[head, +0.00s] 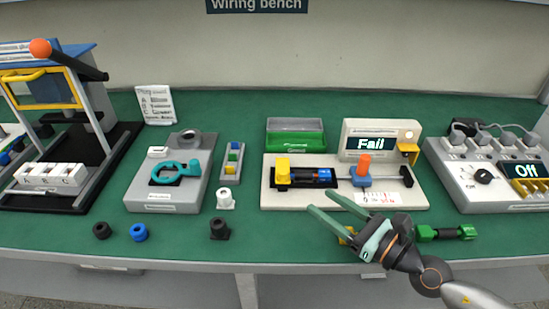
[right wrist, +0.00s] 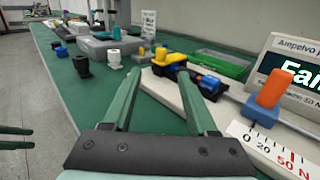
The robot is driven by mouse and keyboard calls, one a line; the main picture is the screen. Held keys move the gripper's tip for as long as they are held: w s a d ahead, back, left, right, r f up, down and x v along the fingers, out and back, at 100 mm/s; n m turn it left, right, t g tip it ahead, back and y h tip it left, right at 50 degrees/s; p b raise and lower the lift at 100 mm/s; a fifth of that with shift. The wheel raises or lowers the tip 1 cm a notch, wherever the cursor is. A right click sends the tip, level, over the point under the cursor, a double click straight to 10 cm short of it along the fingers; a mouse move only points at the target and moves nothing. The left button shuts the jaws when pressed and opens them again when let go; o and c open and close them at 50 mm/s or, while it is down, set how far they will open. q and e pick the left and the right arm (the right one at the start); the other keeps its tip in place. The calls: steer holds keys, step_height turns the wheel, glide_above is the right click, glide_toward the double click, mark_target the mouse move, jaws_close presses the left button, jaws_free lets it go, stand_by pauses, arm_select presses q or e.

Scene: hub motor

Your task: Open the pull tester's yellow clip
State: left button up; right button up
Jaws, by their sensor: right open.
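The pull tester is a white base (head: 275,200) with a display box reading "Fail" (head: 371,143), a force scale and a blue slider with an orange knob (head: 364,164). Its yellow clip (head: 282,163) stands at the left end, beside a black and blue part (head: 310,175); it also shows in the right wrist view (right wrist: 168,55). I cannot tell how the clip's lever sits. My right gripper (head: 309,200) is open and empty, in front of the base, below and right of the clip, apart from it. Green bars at the right wrist view's left edge (right wrist: 14,138) may be my left gripper.
A green bin (head: 295,140) stands behind the tester. A green-handled tool (head: 445,233) lies right of my right gripper. Black, blue and white connectors line the front left, including a black one (head: 219,229). A grey fixture with a teal ring (head: 175,172) stands left.

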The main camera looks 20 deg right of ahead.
mark_target(287, 175)
steer(key=shift+w, duration=0.4)
steer(key=shift+w+r, duration=0.1)
steer(key=shift+w, duration=0.1)
steer(key=shift+w+a+r+p, duration=0.25)
steer(key=shift+w+a+p, duration=0.1)
steer(key=shift+p, duration=0.35)
steer(key=p+x, duration=0.1)
steer(key=x, duration=0.4)
steer(key=p+x, duration=0.2)
steer(key=x, duration=0.3)
steer(key=shift+f, duration=0.25)
steer(key=shift+w+a, duration=0.25)
steer(key=shift+w, duration=0.2)
arm_select(q)
steer(key=shift+s+a+r, duration=0.15)
steer(key=shift+a+r, duration=0.05)
steer(key=shift+r, duration=0.4)
steer(key=shift+s+a+r, duration=0.1)
steer(key=shift+a+r, duration=0.05)
steer(key=shift+r, duration=0.4)
arm_select(e)
steer(key=shift+c, duration=0.3)
steer(key=shift+f, duration=0.1)
jaws_close()
